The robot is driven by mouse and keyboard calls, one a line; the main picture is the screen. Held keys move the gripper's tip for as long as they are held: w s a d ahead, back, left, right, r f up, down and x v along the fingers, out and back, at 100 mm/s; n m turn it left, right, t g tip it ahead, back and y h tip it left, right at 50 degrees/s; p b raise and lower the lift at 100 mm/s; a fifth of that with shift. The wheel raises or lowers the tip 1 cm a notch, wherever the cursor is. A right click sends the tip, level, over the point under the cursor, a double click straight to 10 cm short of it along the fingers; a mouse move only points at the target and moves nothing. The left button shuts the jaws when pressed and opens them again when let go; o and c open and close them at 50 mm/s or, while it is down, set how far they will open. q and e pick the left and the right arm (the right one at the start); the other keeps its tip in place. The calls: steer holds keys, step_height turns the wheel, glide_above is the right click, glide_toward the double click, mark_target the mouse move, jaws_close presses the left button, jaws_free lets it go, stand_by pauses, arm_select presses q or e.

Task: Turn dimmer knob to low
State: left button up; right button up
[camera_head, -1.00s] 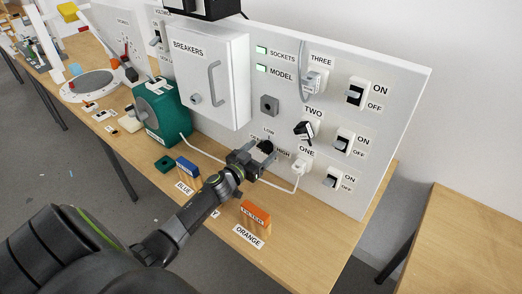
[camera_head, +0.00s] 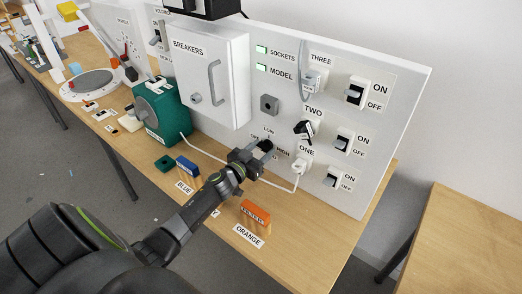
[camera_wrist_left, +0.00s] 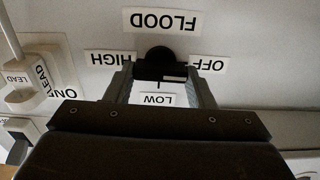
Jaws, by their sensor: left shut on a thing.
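The black dimmer knob (camera_head: 267,145) sits low on the white upright panel (camera_head: 240,143). In the left wrist view the knob (camera_wrist_left: 158,64) is upside down among the labels FLOOD (camera_wrist_left: 162,21), HIGH (camera_wrist_left: 111,58), OFF (camera_wrist_left: 208,65) and LOW (camera_wrist_left: 157,100). A pale bar shows on its lower right part in that view. My left gripper (camera_head: 260,152) is at the panel with its two fingers on either side of the knob, shut on it. The fingers also show in the left wrist view (camera_wrist_left: 160,80) and hide part of the knob's sides. My right gripper is not in view.
A white plug in socket ONE (camera_head: 300,165) with its cable is close to the right of the gripper. The BREAKERS box (camera_head: 207,75) juts out at upper left. Blue (camera_head: 187,168) and orange (camera_head: 256,214) blocks and a green machine (camera_head: 160,108) stand on the table.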

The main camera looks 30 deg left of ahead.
arm_select(q)
steer(key=m, duration=0.8)
steer(key=shift+d+f+m, duration=0.1)
steer(key=shift+m, duration=0.2)
steer(key=m, duration=0.4)
steer(key=shift+m+b, duration=0.3)
steer(key=m, duration=0.4)
steer(key=shift+f, duration=0.15)
steer(key=shift+m+b, duration=0.3)
steer(key=o, duration=1)
steer(key=shift+s, duration=0.1)
